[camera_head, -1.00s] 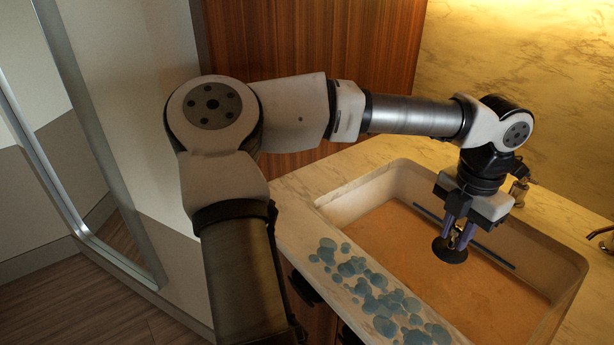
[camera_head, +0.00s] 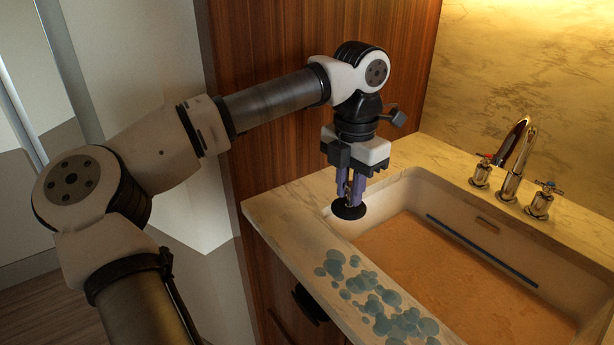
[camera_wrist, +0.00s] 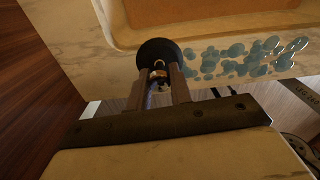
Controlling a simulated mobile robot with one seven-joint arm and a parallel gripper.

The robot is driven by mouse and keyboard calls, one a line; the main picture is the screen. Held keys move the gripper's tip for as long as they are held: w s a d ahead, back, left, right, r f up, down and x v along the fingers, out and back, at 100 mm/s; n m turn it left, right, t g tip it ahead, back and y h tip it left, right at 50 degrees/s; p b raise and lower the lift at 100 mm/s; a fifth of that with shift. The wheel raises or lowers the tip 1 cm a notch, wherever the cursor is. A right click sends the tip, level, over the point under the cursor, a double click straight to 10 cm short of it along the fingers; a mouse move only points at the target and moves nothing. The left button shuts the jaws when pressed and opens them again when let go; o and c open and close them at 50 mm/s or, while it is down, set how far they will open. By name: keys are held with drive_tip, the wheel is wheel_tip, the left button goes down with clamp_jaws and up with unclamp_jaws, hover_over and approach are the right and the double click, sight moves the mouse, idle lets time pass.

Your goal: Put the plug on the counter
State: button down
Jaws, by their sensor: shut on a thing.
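The plug (camera_head: 349,211) is a black disc with a small metal fitting on top. My gripper (camera_head: 349,190) is shut on that fitting, with the disc hanging flat below the fingers. In the head view the plug shows against the sink's near left corner and the counter edge; its height above them is hard to tell. In the wrist view the plug (camera_wrist: 157,48) sits at the tips of my gripper (camera_wrist: 160,75), in front of the counter. The pale marble counter (camera_head: 290,215) runs around the sink.
The sink (camera_head: 400,215) has an orange-brown bottom with a dark blue strip along its far side. A chrome tap (camera_head: 513,160) stands behind it. Blue-green round spots (camera_head: 375,300) cover part of the front counter strip. A wooden panel (camera_head: 270,120) rises at the left.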

drive_tip(key=w+a+f+p, duration=0.1)
drive_tip(key=w+a, duration=0.2)
drive_tip(key=w, duration=0.1)
drive_tip(key=w+a+p, duration=0.2)
drive_tip(key=w, duration=0.2)
drive_tip(key=w+a+f+p, duration=0.1)
drive_tip(key=w+a+p, duration=0.1)
drive_tip(key=w, duration=0.3)
drive_tip(key=shift+a+f, duration=0.3)
drive_tip(key=shift+a, duration=0.55)
drive_tip(key=shift+f+p, duration=0.85)
drive_tip(key=shift+f, duration=0.75)
drive_tip(key=shift+w+a+f+p, duration=0.1)
drive_tip(key=shift+w+f+p, duration=0.05)
drive_tip(key=shift+f+p, duration=0.2)
drive_tip(key=shift+f, duration=0.25)
drive_tip(key=shift+f, duration=0.1)
drive_tip(key=shift+f, duration=0.15)
drive_tip(key=c, duration=1.3)
unclamp_jaws()
drive_tip(key=shift+o, duration=0.2)
